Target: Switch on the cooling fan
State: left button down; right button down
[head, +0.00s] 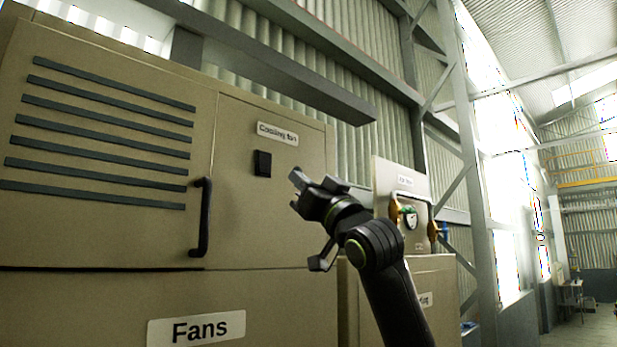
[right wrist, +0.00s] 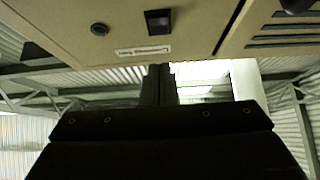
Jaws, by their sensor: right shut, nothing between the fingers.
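The tan cabinet door (head: 245,230) carries a "Cooling fan" label (head: 278,134) with a small black rectangular switch (head: 262,163) below it. My right gripper (head: 298,178) is shut and empty, just right of and slightly below the switch in the head view. A gap to the switch seems to remain, but its depth is hard to judge. The right wrist view, which looks upside down, shows the switch (right wrist: 158,22), the label (right wrist: 142,51) and my closed fingers (right wrist: 158,84) apart from them. The switch's on or off position cannot be told. My left gripper is not in view.
A round black part (right wrist: 99,29) sits beside the switch. A black door handle (head: 202,217) and dark vent slats (head: 100,138) lie to the left, above a "Fans" label (head: 196,328). A smaller panel with a gauge (head: 410,217) stands to the right.

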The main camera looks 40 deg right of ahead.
aim_at(265, 166)
jog(key=shift+w+a+r+p, duration=0.1)
jog(key=shift+w+r+p, duration=0.35)
jog(key=shift+w+p, duration=0.75)
jog(key=shift+w+a+r+p, duration=0.1)
jog(key=shift+w+r+p, duration=0.55)
jog(key=shift+w, duration=0.9)
jog(key=shift+w+a+r+p, duration=0.1)
jog(key=shift+w+r+p, duration=0.2)
jog(key=shift+w+p, duration=0.95)
jog(key=shift+w, duration=0.1)
